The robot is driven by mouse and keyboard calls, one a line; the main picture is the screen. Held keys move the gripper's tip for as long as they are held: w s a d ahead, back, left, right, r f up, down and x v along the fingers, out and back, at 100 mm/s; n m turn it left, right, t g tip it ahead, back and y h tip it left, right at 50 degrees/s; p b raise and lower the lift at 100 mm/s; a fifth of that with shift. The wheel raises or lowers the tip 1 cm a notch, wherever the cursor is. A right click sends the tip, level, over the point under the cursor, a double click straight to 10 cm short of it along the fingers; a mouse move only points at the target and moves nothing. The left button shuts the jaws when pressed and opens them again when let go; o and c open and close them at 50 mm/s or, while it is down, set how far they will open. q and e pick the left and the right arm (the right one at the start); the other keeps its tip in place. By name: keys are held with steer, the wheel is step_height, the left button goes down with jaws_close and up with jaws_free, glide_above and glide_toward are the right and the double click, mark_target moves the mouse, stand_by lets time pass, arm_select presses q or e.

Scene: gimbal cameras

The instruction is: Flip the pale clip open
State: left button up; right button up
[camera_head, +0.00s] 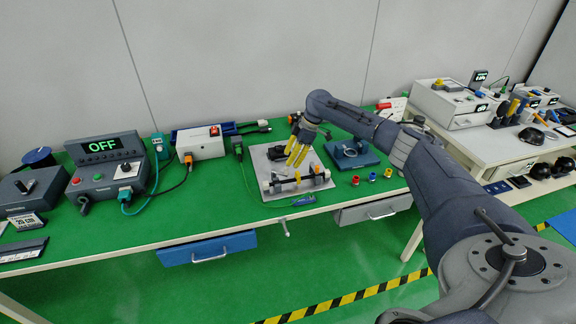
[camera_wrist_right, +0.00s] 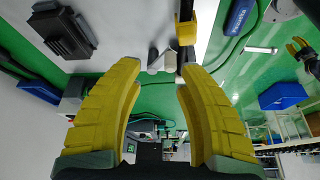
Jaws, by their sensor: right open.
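My right gripper (camera_head: 297,154) is open, its yellow fingers pointing down over a grey board (camera_head: 258,162) on the green bench. Just below the fingers in the head view is a fixture with a dark bar (camera_head: 292,185) on pale end supports. In the right wrist view, a small pale piece (camera_wrist_right: 154,60), apparently the pale clip, sits beside the dark bar, beyond and between the open fingertips (camera_wrist_right: 158,75). A yellow clip (camera_wrist_right: 187,32) is on the bar nearby. I see no contact with the fingers. Another yellow-fingered gripper, apparently my left (camera_wrist_right: 298,48), shows small at the right edge.
A blue pen-like tool (camera_head: 304,200) lies at the board's front edge. A control box reading OFF (camera_head: 104,160) and a white box (camera_head: 201,143) stand left.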

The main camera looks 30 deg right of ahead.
steer(key=v, duration=0.7)
steer(key=shift+a, duration=0.1)
steer(key=m+t+h, duration=0.2)
steer(key=m, duration=0.6)
glide_toward(287, 168)
steer(key=x, duration=1)
steer(key=shift+w+a+f, duration=0.1)
steer(key=shift+f, duration=0.2)
stand_by(0.4)
steer(key=shift+c, duration=0.2)
